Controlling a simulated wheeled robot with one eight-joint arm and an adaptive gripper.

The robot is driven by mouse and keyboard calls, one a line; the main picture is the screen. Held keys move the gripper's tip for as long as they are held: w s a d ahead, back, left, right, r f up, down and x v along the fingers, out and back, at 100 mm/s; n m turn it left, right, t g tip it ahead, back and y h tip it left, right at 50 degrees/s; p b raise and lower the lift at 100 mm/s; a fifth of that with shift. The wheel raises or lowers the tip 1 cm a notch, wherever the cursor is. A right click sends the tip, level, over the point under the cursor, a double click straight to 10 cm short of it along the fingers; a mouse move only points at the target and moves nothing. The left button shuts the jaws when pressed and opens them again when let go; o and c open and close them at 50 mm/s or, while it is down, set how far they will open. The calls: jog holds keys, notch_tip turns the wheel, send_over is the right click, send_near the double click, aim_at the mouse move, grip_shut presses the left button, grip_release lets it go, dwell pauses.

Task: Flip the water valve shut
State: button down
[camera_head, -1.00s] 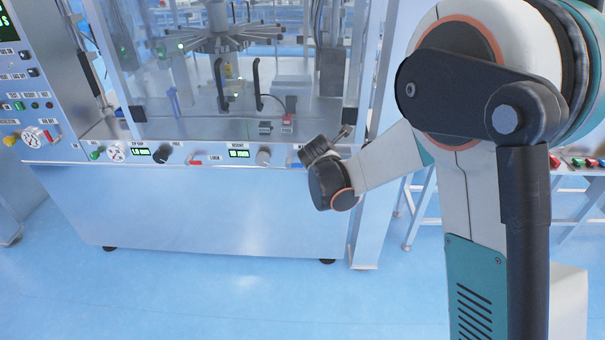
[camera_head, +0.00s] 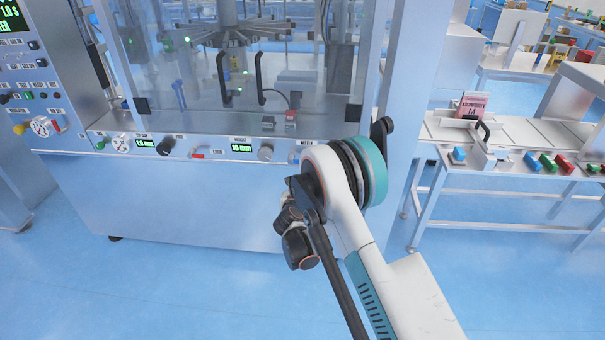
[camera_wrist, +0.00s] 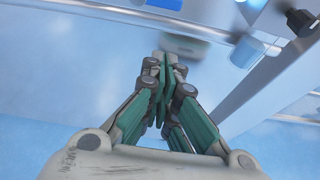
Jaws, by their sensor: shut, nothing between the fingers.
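In the head view, the label that seems to read WATER (camera_head: 307,142) is at the right end of the machine's front panel. My arm covers the area just below and beside it, so no valve lever can be made out there. In the wrist view, a light blue cylinder (camera_wrist: 245,52) is at the upper right by a metal edge; I cannot tell whether it is the valve handle. My gripper (camera_wrist: 168,62) is shut and empty in the wrist view, apart from that blue part. In the head view my gripper is hidden behind my arm.
The front panel carries a gauge (camera_head: 121,143), a black knob (camera_head: 166,146), a red-handled lock (camera_head: 198,154) and a grey knob (camera_head: 265,152). A metal bench (camera_head: 520,135) with colored buttons and a pink pouch (camera_head: 472,105) stands at right. The blue floor in front is clear.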

jog(key=shift+a+f, duration=0.15)
jog(key=shift+f, duration=0.25)
jog(key=b+x, duration=0.4)
jog(key=x, duration=0.6)
jog(key=shift+r+b, duration=0.4)
jog(key=shift+r, duration=1.65)
